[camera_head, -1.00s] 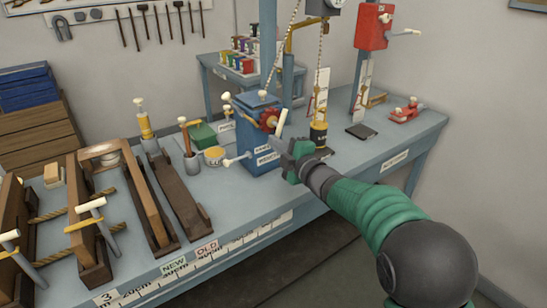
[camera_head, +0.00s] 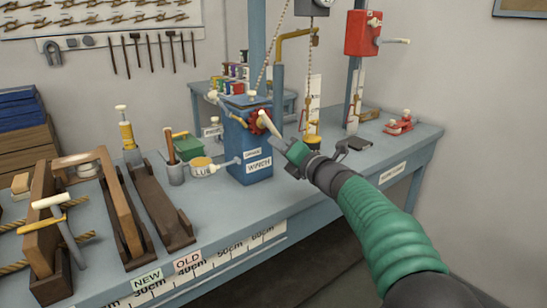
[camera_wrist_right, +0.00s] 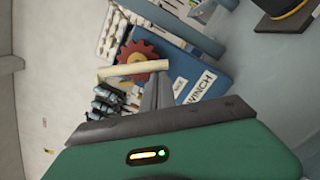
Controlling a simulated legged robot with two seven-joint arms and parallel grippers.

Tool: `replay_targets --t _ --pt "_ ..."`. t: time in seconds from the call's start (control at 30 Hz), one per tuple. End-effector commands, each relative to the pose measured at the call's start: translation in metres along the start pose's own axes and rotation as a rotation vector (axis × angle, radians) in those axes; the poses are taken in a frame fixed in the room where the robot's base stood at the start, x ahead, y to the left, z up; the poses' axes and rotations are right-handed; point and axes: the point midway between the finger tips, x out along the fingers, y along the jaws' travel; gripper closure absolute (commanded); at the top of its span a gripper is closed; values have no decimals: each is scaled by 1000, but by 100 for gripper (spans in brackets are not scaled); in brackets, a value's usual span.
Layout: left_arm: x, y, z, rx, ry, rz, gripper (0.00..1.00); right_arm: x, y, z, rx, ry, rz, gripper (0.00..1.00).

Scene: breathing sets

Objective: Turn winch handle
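The winch (camera_head: 250,150) is a blue box with a "WINCH" label, standing on the workbench. A red toothed wheel (camera_head: 255,129) sits near its top, and it also shows in the right wrist view (camera_wrist_right: 137,52). The cream winch handle (camera_head: 268,125) slants down and right from the wheel toward my right gripper (camera_head: 293,150). In the right wrist view the handle (camera_wrist_right: 125,69) lies across just beyond the fingertips (camera_wrist_right: 157,80). The fingers look close together. I cannot tell whether they touch the handle. My left gripper is not in view.
The grey workbench (camera_head: 225,215) holds wooden troughs (camera_head: 158,200) and a tin (camera_head: 203,166) left of the winch. A chain hoist with a yellow-banded weight (camera_head: 312,143) is behind the gripper. A red clamp-like tool (camera_head: 398,126) lies farther right.

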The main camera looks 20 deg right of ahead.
Motion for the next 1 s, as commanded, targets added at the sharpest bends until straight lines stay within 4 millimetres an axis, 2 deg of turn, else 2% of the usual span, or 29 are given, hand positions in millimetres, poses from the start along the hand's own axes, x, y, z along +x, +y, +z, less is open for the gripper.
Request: replay_targets --t 0.03,0.4,0.7,1.0 --pt "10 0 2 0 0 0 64 -1 -4 2 -47 -8 3 100" --pt "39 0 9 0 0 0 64 -1 -7 17 -395 -10 20 100" --pt "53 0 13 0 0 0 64 -1 -5 27 -620 -11 33 100" --pt "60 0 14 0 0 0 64 -1 -2 33 -739 -12 40 100"
